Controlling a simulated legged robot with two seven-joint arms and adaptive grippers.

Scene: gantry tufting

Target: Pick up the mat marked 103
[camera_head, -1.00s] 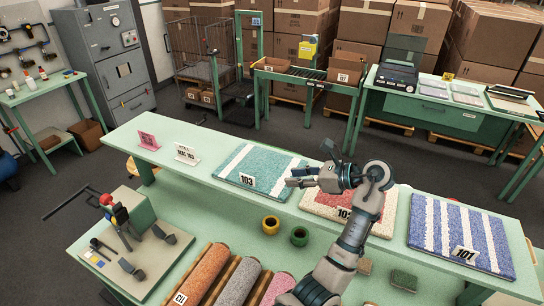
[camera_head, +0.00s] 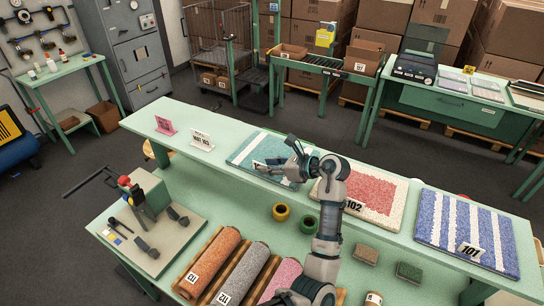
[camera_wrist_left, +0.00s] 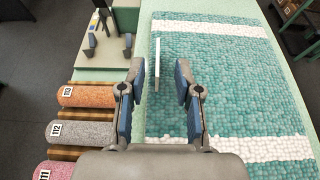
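The mat marked 103 (camera_head: 250,150) is teal with white stripes and lies flat on the green table. It fills the right of the left wrist view (camera_wrist_left: 235,95). Its upright white card (camera_wrist_left: 157,62) shows edge-on there, in line with the gap between the fingers. My left gripper (camera_head: 272,165) is over the near part of this mat and partly hides the card in the head view. In the left wrist view its two blue-padded fingers (camera_wrist_left: 159,78) are apart, with nothing held. My right gripper is not in view.
A red and white mat marked 102 (camera_head: 385,195) and a blue striped mat marked 101 (camera_head: 440,232) lie to the right. Pink (camera_head: 165,125) and white (camera_head: 202,142) signs stand left.

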